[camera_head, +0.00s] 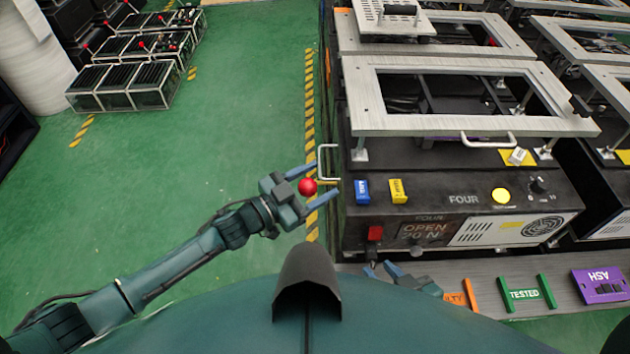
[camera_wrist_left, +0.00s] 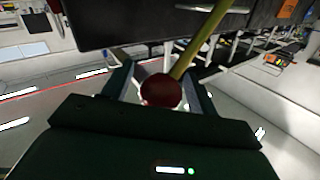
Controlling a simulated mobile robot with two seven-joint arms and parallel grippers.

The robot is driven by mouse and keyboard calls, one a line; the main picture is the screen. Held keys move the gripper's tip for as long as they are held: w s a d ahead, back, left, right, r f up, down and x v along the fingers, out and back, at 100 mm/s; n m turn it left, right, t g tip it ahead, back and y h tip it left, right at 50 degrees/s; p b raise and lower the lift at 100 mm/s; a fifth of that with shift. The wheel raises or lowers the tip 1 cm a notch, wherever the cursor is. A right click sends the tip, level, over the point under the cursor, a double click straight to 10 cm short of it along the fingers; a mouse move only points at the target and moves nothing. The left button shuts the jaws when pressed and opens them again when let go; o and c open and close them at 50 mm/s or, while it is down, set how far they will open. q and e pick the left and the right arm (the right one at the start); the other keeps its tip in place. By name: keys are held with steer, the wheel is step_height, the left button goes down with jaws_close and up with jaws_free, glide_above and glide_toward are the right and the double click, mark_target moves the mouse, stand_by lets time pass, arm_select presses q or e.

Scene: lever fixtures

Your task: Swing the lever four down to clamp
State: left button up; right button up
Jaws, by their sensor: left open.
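The fixture marked FOUR (camera_head: 463,199) is a black box with a pale frame plate (camera_head: 450,123) above it. Its sign (camera_head: 424,230) reads "FOUR OPEN 20 N". The lever's red ball knob (camera_head: 308,187) sticks out from the fixture's left side. In the left wrist view the knob (camera_wrist_left: 160,91) sits on a yellow rod (camera_wrist_left: 201,40). My left gripper (camera_head: 312,190) is open, with one finger on each side of the knob; contact cannot be told. My right gripper (camera_head: 382,270) is low in front of the fixture, partly hidden, and its opening is unclear.
A blue block (camera_head: 362,192) and a yellow block (camera_head: 398,191) are on the fixture's front top. More fixtures stand behind and right.

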arm_select(q)
steer(key=shift+c, duration=0.5)
steer(key=shift+f, duration=0.1)
jaws_close()
